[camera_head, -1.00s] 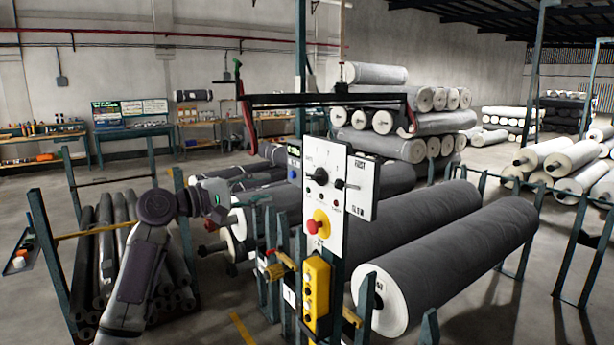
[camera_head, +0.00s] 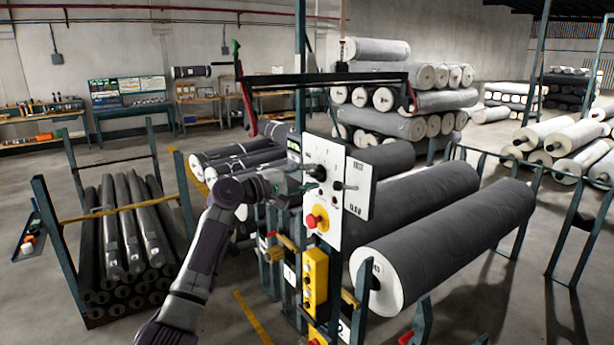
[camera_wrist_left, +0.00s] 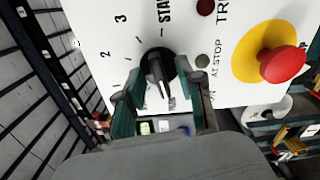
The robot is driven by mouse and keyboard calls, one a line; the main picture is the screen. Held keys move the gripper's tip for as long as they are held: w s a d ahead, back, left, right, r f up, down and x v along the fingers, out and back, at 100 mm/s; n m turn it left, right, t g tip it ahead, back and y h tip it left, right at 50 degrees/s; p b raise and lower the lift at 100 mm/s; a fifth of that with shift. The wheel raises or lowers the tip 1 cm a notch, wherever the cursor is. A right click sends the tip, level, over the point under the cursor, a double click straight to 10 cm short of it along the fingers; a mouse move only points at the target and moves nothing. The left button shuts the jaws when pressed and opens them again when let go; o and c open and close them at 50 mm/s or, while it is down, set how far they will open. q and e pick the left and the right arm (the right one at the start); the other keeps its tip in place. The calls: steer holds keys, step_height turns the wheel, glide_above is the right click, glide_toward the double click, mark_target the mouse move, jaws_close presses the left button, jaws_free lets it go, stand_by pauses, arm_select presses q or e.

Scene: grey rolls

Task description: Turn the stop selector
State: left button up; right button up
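A white control panel (camera_head: 323,219) stands upright in the head view. A black selector knob (camera_head: 317,172) is at its upper left, by my left gripper (camera_head: 300,185). In the left wrist view the knob (camera_wrist_left: 157,69) has a narrow raised handle, with the numbers 2 and 3 and lettering around it. The two fingers of my left gripper (camera_wrist_left: 160,90) are apart, one on each side of the handle, with gaps visible; contact is not clear. Another black knob (camera_head: 339,186) sits to the right. My right gripper is not in view.
A red stop button (camera_head: 312,220) on a yellow plate is low on the panel. A yellow box (camera_head: 315,280) hangs below. A large grey roll (camera_head: 450,245) lies to the right. Dark rolls (camera_head: 125,235) fill a rack at left.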

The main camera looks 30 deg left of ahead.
arm_select(q)
jaws_close()
steer(key=shift+f+m+b, duration=0.1)
steer(key=shift+m+b, duration=8.1)
steer(key=shift+m, duration=3.9)
